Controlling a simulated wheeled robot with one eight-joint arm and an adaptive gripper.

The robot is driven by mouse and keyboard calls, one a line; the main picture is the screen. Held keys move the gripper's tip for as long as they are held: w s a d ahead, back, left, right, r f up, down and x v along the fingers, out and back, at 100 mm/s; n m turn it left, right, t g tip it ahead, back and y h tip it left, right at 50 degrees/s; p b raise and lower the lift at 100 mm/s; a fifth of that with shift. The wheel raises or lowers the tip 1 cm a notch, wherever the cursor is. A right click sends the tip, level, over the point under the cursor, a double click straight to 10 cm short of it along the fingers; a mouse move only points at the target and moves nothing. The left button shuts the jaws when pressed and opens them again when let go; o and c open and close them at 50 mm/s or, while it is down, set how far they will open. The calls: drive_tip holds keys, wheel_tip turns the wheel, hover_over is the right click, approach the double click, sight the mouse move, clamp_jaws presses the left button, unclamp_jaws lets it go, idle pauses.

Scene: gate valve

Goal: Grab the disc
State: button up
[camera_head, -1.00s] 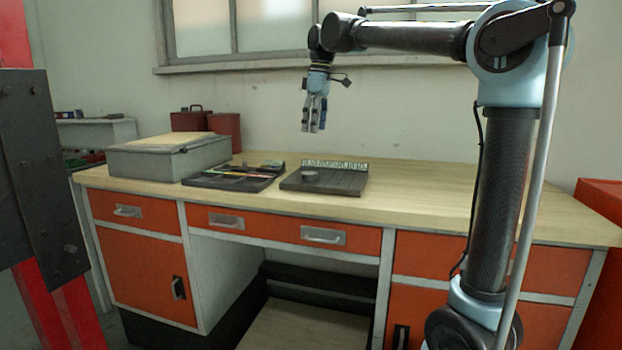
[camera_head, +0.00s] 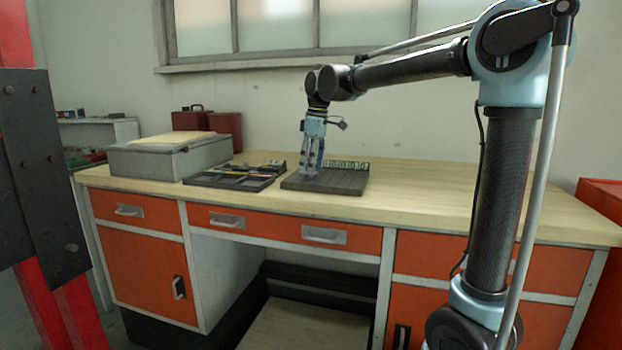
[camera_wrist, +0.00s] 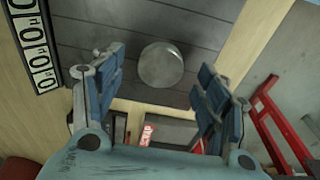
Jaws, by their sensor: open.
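The disc (camera_wrist: 161,64) is a round grey piece lying on a dark slatted board (camera_wrist: 110,25) in the wrist view. In the head view my gripper hides most or all of it, and the dark board (camera_head: 340,181) shows on the workbench. My gripper (camera_head: 311,172) points down just above the left part of the board. In the wrist view my gripper (camera_wrist: 148,75) is open, with one blue-padded finger on each side of the disc and a gap to both. I cannot tell whether the fingertips touch the board.
A strip of numbered tiles (camera_head: 347,165) stands along the board's back edge. A dark tray (camera_head: 225,180) with tools lies left of the board, and a grey box (camera_head: 150,160) stands further left. The bench top (camera_head: 440,190) is clear to the right.

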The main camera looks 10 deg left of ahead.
drive_tip(key=shift+a+f, duration=0.1)
drive_tip(key=shift+f, duration=0.75)
drive_tip(key=c, duration=1.4)
drive_tip(key=shift+c, duration=0.2)
drive_tip(key=shift+r, duration=0.1)
